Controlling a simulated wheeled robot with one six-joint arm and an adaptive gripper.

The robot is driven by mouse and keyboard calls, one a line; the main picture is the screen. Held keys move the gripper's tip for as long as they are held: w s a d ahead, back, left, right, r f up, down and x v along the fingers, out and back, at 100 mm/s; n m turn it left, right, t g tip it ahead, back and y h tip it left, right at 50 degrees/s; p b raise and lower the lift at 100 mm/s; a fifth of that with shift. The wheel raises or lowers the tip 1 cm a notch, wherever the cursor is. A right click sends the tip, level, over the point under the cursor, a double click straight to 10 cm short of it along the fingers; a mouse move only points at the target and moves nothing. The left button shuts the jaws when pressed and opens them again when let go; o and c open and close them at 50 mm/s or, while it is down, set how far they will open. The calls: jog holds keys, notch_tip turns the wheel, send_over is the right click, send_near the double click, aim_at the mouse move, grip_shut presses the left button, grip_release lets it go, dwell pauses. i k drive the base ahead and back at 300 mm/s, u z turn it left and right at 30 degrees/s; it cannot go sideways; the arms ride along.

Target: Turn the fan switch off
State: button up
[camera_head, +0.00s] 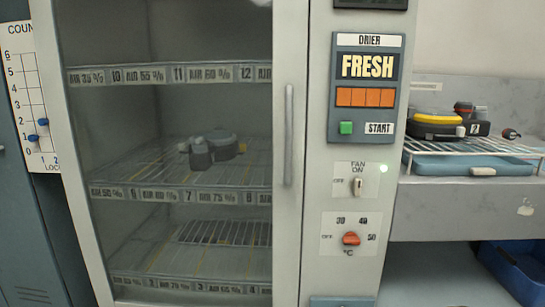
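The fan switch (357,186) is a small pale knob on a white plate on the cabinet's right-hand panel. "FAN ON" is printed above it and "OFF" to its left. The knob looks upright, towards "ON". Nothing covers the switch. My gripper is not in view.
An orange temperature knob (351,238) sits just below the switch. Above it are a green start button (346,128) and an orange display (365,97). A door handle (288,135) sticks out at left. A rack (470,146) with breathing gear stands at right.

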aim_at(357, 184)
jog(key=z, duration=1.45)
jog(key=k, duration=1.05)
jog(key=u, duration=1.45)
jog(key=i, duration=0.5)
jog(key=z, duration=0.05)
